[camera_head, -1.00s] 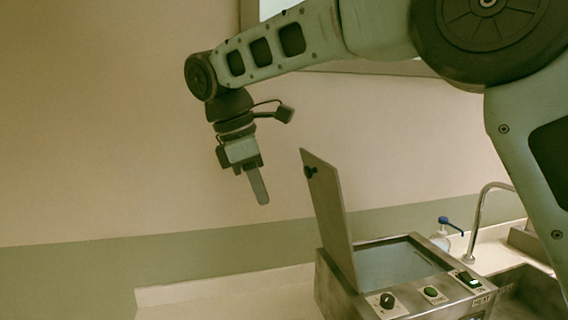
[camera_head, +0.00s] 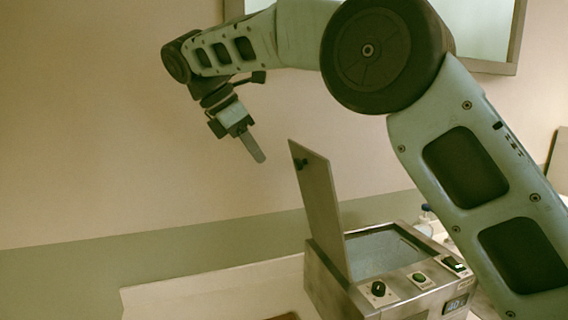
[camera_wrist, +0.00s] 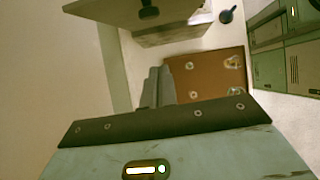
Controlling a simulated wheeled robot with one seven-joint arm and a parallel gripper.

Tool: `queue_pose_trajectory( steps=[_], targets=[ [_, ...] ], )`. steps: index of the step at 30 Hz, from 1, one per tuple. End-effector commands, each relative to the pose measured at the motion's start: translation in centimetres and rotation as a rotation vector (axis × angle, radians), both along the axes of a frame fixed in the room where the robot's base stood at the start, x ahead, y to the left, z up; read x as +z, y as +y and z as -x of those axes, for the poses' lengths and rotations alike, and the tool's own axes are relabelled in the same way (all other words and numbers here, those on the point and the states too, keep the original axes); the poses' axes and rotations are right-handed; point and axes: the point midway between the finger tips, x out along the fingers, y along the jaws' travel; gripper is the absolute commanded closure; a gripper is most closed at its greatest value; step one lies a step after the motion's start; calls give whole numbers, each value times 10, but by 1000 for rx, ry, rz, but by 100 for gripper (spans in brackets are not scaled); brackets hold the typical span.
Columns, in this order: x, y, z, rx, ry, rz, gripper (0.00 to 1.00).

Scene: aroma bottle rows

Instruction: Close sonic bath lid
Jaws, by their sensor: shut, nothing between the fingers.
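The sonic bath (camera_head: 335,285) is a metal box with knobs and a small display on its front, standing on the counter. Its lid (camera_head: 320,208) stands raised, nearly upright, at the left side of the open basin (camera_head: 385,252). A dark knob (camera_head: 301,163) is near the lid's top. My gripper (camera_head: 258,157) is shut and empty, in the air to the upper left of the lid, apart from it. In the wrist view the shut fingers (camera_wrist: 157,88) point away from the camera, and the lid (camera_wrist: 140,10) with its dark knob shows at the top.
A brown board with several small fittings (camera_wrist: 205,80) lies beyond the fingers in the wrist view. A blue-topped bottle (camera_head: 425,218) stands behind the bath, partly hidden by my arm. The wall is behind; the air left of the lid is free.

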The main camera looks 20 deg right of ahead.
Motion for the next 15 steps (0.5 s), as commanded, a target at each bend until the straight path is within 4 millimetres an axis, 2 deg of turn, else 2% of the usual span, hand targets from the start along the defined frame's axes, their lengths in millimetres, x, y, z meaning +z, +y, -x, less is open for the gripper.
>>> queue_pose_trajectory(
  steps=[8, 9, 15],
  targets=[
    [-43, -29, 1, -2, 3, 1, 100],
    [-36, -36, 0, -4, -3, -1, 100],
    [-30, -58, -1, -2, -1, -1, 100]
  ],
)
